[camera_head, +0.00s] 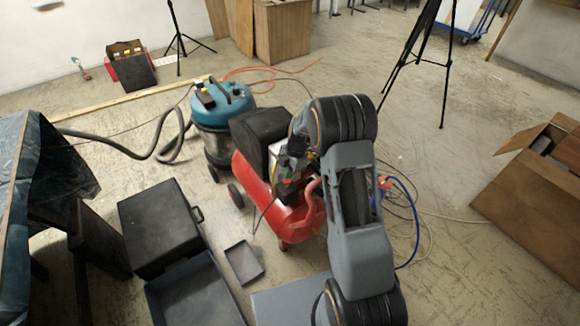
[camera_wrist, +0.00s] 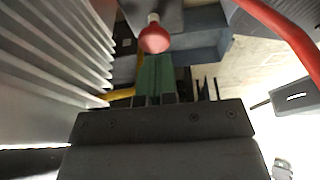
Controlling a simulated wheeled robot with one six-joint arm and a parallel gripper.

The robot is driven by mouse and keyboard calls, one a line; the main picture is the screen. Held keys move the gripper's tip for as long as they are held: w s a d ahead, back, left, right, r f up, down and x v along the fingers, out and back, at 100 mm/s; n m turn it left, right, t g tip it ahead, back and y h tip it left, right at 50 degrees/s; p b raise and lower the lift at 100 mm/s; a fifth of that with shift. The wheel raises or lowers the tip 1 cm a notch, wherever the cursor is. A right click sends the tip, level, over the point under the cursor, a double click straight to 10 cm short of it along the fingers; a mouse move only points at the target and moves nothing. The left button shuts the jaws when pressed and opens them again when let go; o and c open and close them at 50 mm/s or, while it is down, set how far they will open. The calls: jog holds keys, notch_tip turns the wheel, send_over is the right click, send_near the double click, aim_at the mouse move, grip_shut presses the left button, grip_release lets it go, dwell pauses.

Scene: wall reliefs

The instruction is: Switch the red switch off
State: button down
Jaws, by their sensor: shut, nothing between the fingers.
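In the wrist view, a rounded red knob (camera_wrist: 154,39) with a pale tip, which looks like the red switch, sits at the upper middle in front of a grey surface. My gripper (camera_wrist: 156,60) points at it with its greenish fingers together and nothing between them. The fingertips lie at or just below the knob in the picture; I cannot tell whether they touch it. In the head view, my arm reaches over a red compressor (camera_head: 252,184), and the switch cannot be made out there.
A red bar or hose (camera_wrist: 285,35) crosses the upper right of the wrist view, and silver fins (camera_wrist: 50,45) stand close on the left. A blue vacuum cleaner (camera_head: 222,104), a black case (camera_head: 158,228) and a small tray (camera_head: 243,262) stand left of my arm. Cables lie on the right.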

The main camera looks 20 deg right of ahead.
aim_at(288, 181)
jog(key=shift+f, duration=0.6)
notch_tip(288, 181, down, 3)
jog(key=shift+r+b, duration=0.2)
jog(key=shift+b, duration=1)
jog(key=shift+s+f, duration=0.1)
jog(key=shift+s, duration=0.05)
notch_tip(288, 181, up, 5)
jog(key=p, duration=0.2)
jog(key=shift+p, duration=0.3)
jog(key=p+v, duration=0.2)
jog(key=v, duration=0.8)
